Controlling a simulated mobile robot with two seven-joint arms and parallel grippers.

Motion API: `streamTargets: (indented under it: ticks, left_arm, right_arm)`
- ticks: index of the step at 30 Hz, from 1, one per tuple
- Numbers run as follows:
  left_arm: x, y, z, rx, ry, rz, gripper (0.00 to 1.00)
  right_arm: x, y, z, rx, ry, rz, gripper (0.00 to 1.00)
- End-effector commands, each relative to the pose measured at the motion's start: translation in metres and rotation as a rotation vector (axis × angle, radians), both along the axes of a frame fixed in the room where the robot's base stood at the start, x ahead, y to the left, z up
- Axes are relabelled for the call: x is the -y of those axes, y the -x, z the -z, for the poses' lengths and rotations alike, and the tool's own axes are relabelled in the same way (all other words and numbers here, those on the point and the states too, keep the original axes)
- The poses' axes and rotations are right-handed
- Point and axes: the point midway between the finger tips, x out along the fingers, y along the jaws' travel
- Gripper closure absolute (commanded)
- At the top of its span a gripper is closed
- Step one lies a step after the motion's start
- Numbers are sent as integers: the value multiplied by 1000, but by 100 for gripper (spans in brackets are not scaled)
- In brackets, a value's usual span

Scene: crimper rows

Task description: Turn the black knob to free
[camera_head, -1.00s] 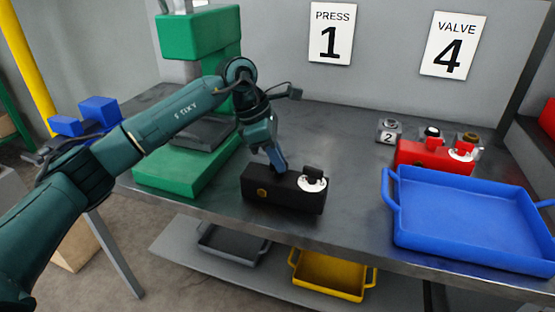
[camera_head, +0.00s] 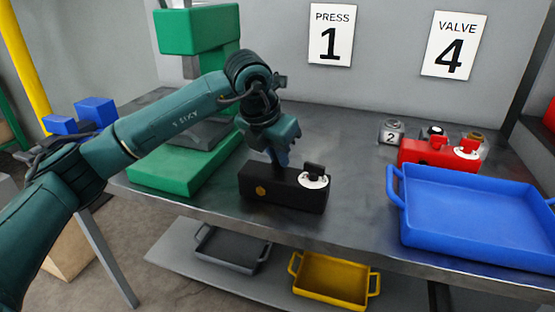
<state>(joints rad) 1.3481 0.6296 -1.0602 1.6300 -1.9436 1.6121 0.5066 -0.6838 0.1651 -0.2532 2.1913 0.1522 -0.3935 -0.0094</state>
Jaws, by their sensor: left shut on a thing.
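A black box (camera_head: 283,193) sits near the front edge of the grey table, with a round brass-coloured spot on its front. On its right end is a white dial (camera_head: 318,183) with a black knob (camera_head: 314,169) standing up from it. My left gripper (camera_head: 281,160) points down at the top of the box, left of the dial and apart from this knob. It is shut on a dark part at the top of the black box, mostly hidden by the fingers. My right gripper is not in view.
A green press (camera_head: 170,176) stands left of the box. A blue tray (camera_head: 480,215) lies at the right, with a red box (camera_head: 425,153) bearing a red knob and white dial behind it. Grey and yellow trays (camera_head: 335,281) sit on the lower shelf.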

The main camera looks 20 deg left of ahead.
Motion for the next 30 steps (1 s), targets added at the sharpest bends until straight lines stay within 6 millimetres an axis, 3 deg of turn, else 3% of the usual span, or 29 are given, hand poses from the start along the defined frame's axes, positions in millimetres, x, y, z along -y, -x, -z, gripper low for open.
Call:
streamTargets:
  ticks: [12, 30]
  left_arm:
    - [1, 0, 0, 1, 0, -273, 100]
    - [1, 0, 0, -2, 0, -354, 100]
  right_arm:
    - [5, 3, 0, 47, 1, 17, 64]
    - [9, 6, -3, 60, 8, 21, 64]
